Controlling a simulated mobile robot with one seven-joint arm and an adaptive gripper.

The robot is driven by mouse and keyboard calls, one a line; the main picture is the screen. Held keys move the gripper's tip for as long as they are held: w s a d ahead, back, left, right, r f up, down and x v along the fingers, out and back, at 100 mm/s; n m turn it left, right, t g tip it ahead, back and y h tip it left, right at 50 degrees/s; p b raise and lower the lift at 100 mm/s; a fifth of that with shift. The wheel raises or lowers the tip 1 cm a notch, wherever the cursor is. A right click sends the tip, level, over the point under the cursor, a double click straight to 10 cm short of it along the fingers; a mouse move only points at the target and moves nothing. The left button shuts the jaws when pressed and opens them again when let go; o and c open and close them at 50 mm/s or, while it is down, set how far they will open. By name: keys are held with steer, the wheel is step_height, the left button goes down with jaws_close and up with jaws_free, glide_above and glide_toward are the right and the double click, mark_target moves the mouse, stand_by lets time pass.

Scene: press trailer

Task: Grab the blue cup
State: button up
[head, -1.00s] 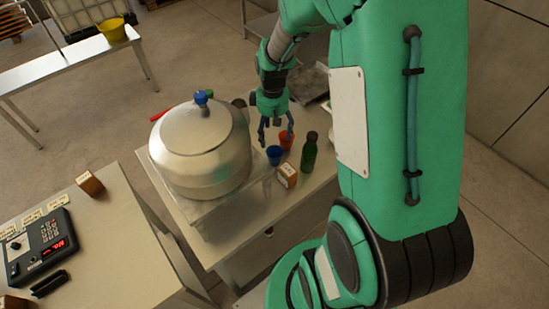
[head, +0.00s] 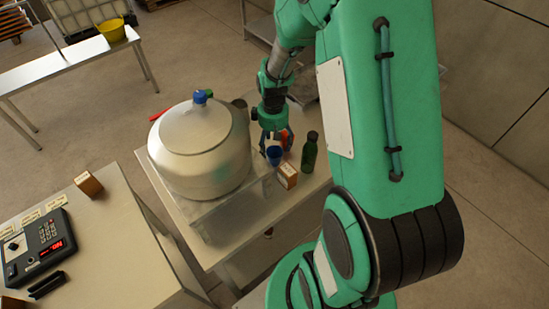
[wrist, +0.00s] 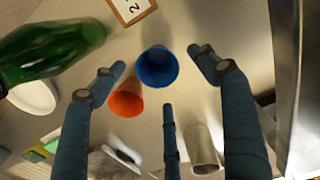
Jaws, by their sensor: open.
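The blue cup (head: 273,156) stands on the table beside the large metal pot, with its mouth up. In the wrist view the blue cup (wrist: 157,67) lies between the spread fingertips, its open rim facing the camera. My gripper (head: 272,138) is open and close above the cup in the head view. Its fingers, also in the wrist view (wrist: 160,82), do not appear to touch the cup. A red-orange cup (wrist: 126,100) stands right beside the blue one, near one finger; it is partly hidden behind the gripper in the head view (head: 287,138).
A green bottle (head: 310,152) and a small brown box (head: 287,175) stand close to the cups. The big pot (head: 200,145) blocks the left side. A pale metallic cup (wrist: 203,148) is near the fingers in the wrist view.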

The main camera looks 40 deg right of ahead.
mark_target(275, 152)
steer(key=shift+s+d+f+b, duration=0.15)
steer(key=shift+f+b, duration=0.25)
steer(key=shift+f, duration=1.9)
steer(key=c, duration=1.1)
